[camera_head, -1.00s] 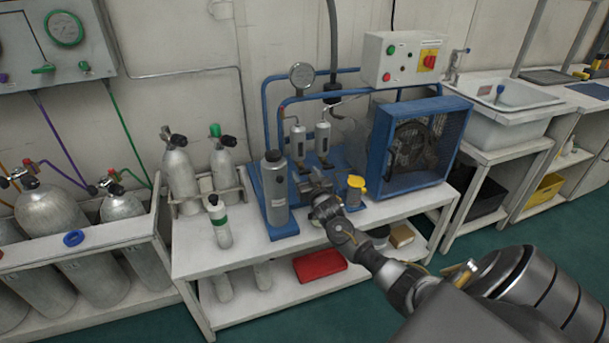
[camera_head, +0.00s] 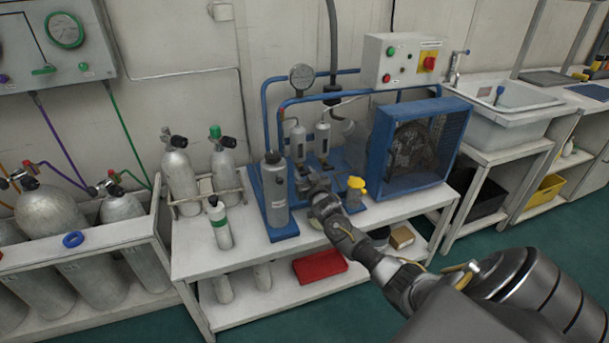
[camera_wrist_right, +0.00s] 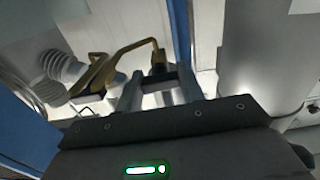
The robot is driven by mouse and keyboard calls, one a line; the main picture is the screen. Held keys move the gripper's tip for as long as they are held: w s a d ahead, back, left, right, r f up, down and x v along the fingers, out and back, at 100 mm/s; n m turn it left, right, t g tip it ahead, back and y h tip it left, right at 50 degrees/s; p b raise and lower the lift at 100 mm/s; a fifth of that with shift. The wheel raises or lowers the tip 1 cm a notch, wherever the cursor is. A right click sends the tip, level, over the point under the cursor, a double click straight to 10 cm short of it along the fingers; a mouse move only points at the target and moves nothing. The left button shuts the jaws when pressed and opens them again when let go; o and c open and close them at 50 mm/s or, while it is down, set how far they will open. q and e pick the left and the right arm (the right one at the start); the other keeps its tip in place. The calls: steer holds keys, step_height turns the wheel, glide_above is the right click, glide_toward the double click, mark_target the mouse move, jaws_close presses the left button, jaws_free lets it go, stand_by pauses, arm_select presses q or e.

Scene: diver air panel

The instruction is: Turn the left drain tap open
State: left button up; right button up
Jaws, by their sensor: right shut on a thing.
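Two slim grey filter housings stand on the blue compressor frame, the left one (camera_head: 298,143) and the right one (camera_head: 322,138). My right gripper (camera_head: 310,181) is low in front of them, beside the tall grey cylinder (camera_head: 275,190). In the right wrist view, its two fingers (camera_wrist_right: 159,88) are shut on a small dark and brass piece (camera_wrist_right: 158,67), which looks like the left drain tap's handle. A bent brass-coloured bar (camera_wrist_right: 128,48) runs from there to the left. In the head view the gripper hides the taps, so the handle's angle cannot be told. My left gripper is out of view.
A yellow-topped container (camera_head: 356,187) stands close right of my gripper, with the blue caged fan (camera_head: 415,145) behind it. A small green-banded cylinder (camera_head: 220,224) stands on the left of the white bench (camera_head: 200,264). The bench's front left is clear.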

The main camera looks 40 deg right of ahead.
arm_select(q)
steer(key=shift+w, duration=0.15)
arm_select(e)
steer(key=shift+n, duration=0.4)
steer(key=n+p, duration=0.2)
steer(key=n, duration=0.2)
steer(key=shift+r+n, duration=0.1)
steer(key=shift+n, duration=0.2)
steer(key=n+p, duration=0.2)
steer(key=n, duration=0.4)
steer(key=shift+p, duration=0.3)
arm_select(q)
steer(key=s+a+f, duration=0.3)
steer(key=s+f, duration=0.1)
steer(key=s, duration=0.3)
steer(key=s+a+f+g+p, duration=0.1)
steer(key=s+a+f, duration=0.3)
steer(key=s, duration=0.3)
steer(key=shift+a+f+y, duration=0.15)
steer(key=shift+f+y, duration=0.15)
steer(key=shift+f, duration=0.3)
arm_select(e)
steer(key=shift+n, duration=2.3)
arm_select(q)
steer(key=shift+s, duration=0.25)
arm_select(e)
steer(key=o, duration=1)
